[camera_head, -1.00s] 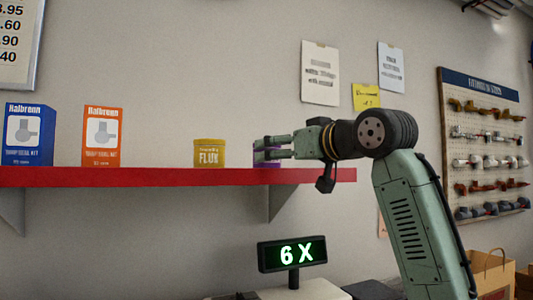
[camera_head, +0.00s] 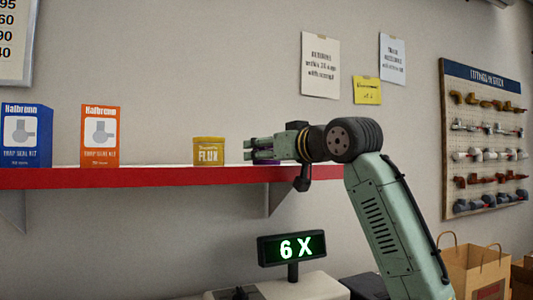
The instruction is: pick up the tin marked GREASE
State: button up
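A purple tin (camera_head: 267,161) stands on the red-edged shelf, mostly hidden behind my gripper; its label cannot be read. A yellow tin marked FLUX (camera_head: 208,151) stands to its left with a clear gap. My gripper (camera_head: 248,150) points left at shelf height, in front of the purple tin in the picture. Its fingers are apart, with their tips a little left of the tin. I cannot tell whether they touch the tin.
The shelf (camera_head: 160,178) also holds an orange box (camera_head: 100,136) and a blue box (camera_head: 26,135) at the left. A lit display reading 6 X (camera_head: 292,249) stands below. Paper bags (camera_head: 474,268) are at the lower right.

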jog(key=c, duration=0.8)
jog(key=shift+r, duration=0.1)
